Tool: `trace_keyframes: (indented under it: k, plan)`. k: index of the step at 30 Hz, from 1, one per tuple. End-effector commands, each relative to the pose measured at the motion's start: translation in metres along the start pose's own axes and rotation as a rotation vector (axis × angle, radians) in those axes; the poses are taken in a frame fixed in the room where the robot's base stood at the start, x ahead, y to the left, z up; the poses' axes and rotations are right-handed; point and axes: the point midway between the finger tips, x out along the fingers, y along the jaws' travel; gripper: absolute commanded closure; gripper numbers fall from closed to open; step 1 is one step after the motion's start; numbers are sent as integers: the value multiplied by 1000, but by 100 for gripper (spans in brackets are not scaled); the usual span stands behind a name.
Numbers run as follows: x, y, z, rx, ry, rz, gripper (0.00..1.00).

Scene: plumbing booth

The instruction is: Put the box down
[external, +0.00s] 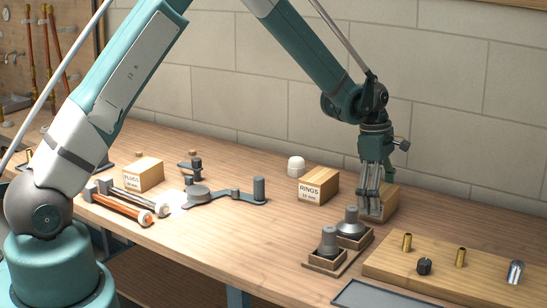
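A light wooden box (390,201) is at my gripper (371,212), right of centre and towards the wall. The gripper points straight down, and its fingers overlap the box's left part and appear closed on it. The box is low, at or just above the bench top; I cannot tell whether it touches. Its front face is partly hidden by the fingers, and I see no readable label on it.
A box labelled RINGS (318,186) stands just left, with a white cap (296,166) behind. Dark fittings in a two-part tray (330,262) stand in front. A wooden board (430,268) with brass pieces lies right. A PLUGS box (143,174) and tools are left.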

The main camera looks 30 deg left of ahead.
Motion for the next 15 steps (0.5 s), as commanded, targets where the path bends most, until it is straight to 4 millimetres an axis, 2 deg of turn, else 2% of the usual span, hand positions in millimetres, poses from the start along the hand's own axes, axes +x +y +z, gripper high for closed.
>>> trace_keyframes:
  k: [15]
  plan:
    - [-3,0,0,0,0,0,12]
